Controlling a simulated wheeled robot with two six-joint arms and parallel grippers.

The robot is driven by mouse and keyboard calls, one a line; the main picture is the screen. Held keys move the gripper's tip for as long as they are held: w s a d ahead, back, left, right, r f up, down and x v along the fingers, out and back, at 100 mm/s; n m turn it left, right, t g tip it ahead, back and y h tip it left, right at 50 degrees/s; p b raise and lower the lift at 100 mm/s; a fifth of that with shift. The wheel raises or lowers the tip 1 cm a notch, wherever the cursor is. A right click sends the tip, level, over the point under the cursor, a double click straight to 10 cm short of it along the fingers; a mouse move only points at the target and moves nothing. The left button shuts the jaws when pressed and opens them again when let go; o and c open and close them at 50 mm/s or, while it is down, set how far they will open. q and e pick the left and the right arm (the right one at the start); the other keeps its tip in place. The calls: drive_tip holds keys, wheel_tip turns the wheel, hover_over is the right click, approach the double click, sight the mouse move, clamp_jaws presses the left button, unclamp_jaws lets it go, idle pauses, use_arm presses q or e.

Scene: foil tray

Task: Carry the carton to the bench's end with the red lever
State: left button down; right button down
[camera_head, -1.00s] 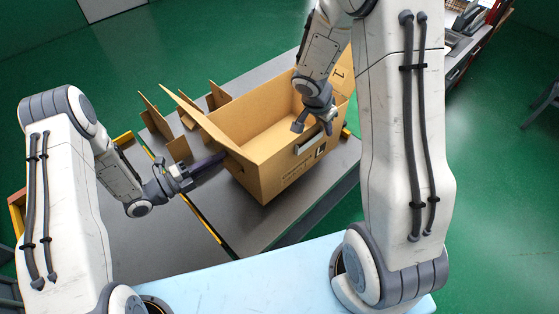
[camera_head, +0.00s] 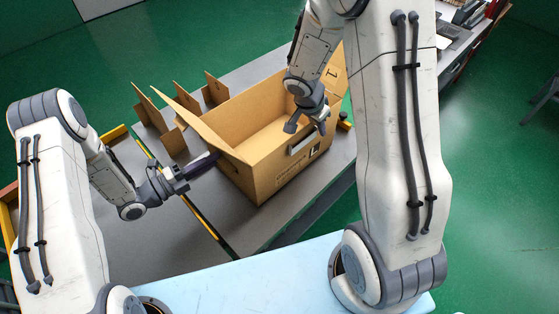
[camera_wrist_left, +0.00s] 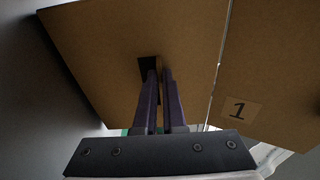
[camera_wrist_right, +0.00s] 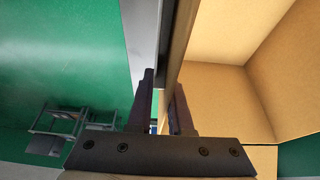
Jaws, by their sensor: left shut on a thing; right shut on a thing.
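The open brown carton (camera_head: 285,170) is on the grey bench (camera_head: 190,222), its flaps up. I cannot tell whether its bottom touches the bench. My left gripper (camera_head: 207,163) is shut at the carton's left end; in the left wrist view its dark fingers (camera_wrist_left: 160,80) meet the cardboard at a dark hand hole. My right gripper (camera_head: 308,130) comes from above and is shut on the near-right wall by a pale handle slot; in the right wrist view its fingers (camera_wrist_right: 166,90) straddle the wall's edge. I cannot make out a red lever.
Upright cardboard pieces (camera_head: 150,110) stand on the bench behind the carton's left side. A yellow-black strip (camera_head: 205,222) crosses the bench. Another bench (camera_head: 460,60) with items is at the upper right. Green floor surrounds them.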

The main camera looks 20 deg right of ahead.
use_arm(q)
drive_tip(key=shift+s+d+f+b, duration=0.15)
drive_tip(key=shift+f+b, duration=0.15)
drive_tip(key=shift+f, duration=0.2)
use_arm(e)
drive_tip(key=shift+w+a+f, duration=0.1)
drive_tip(key=shift+a+f, duration=0.15)
drive_tip(key=shift+f, duration=0.3)
use_arm(q)
drive_tip(key=c, duration=1)
unclamp_jaws()
drive_tip(key=shift+r, duration=0.2)
use_arm(e)
drive_tip(key=c, duration=0.8)
unclamp_jaws()
drive_tip(key=shift+r, duration=0.25)
drive_tip(key=shift+c, duration=0.2)
drive_tip(key=shift+d, duration=0.1)
use_arm(q)
drive_tip(key=shift+a, duration=0.4)
drive_tip(key=v, duration=1.1)
use_arm(e)
drive_tip(key=v, duration=1.2)
drive_tip(key=shift+s, duration=0.25)
use_arm(q)
drive_tip(key=shift+a, duration=0.15)
use_arm(e)
drive_tip(key=shift+d, duration=0.1)
